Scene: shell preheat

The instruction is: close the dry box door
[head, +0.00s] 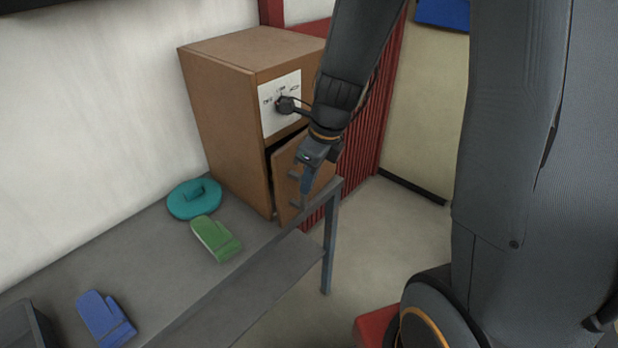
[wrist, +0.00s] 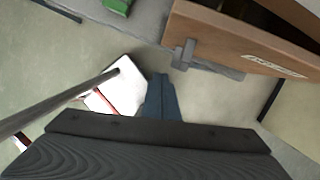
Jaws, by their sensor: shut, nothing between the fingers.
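The dry box (head: 215,105) is a brown cabinet at the back end of the grey table, with a white control panel on its upper front. Its door (head: 287,178) stands partly open, with a dark gap along its top. In the wrist view the door (wrist: 235,45) shows at the upper right with a grey handle (wrist: 183,54) and a pale label. My gripper (head: 306,192) is shut and empty, at the door's outer side close to the handle. In the wrist view its fingertips (wrist: 160,80) are just below the handle; I cannot tell whether they touch it.
On the grey table (head: 150,250) lie a teal lid-like disc (head: 194,199), a green mitt (head: 216,239) and a blue mitt (head: 105,318). A dark bin (head: 25,330) is at the lower left. A red ribbed panel (head: 362,140) stands behind my arm.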

